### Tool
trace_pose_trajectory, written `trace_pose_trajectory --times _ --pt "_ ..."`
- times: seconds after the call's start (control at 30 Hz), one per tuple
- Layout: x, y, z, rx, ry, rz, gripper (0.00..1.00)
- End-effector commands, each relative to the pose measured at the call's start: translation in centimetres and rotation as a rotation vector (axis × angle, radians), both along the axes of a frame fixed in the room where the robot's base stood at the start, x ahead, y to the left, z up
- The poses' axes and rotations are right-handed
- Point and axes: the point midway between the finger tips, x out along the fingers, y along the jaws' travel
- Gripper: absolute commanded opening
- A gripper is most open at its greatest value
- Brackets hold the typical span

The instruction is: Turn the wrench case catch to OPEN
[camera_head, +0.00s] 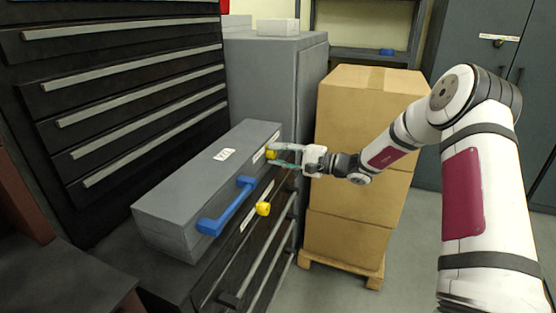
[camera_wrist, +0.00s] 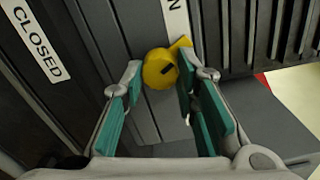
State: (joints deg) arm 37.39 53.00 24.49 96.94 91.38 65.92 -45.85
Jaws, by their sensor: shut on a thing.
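The wrench case (camera_head: 185,190) is a long grey box lying on a dark drawer cabinet, with a blue handle (camera_head: 228,207) on its front. One yellow catch (camera_head: 271,154) is at the case's far end; a second yellow catch (camera_head: 263,208) is nearer, right of the handle. My gripper (camera_head: 277,157) is shut on the far catch. In the wrist view the round yellow catch (camera_wrist: 161,68) sits between my fingertips (camera_wrist: 163,74), its tab pointing up and right. A CLOSED label (camera_wrist: 32,40) is at left; a partly cut-off label ending in N (camera_wrist: 175,15) is above the catch.
A tall black drawer cabinet (camera_head: 130,90) stands at left. A grey cabinet (camera_head: 265,85) is behind the case. Stacked cardboard boxes (camera_head: 355,150) on a pallet stand close behind my arm. Clear floor lies at the lower right.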

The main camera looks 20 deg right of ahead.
Motion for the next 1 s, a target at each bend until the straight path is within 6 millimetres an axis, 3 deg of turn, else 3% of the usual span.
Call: trace_pose_trajectory --times 0.4,1.0 --pt "-0.07 -0.04 -0.21 -0.13 -0.176 0.001 0.0" --pt "-0.09 -0.02 -0.12 -0.156 -0.209 0.002 0.0"
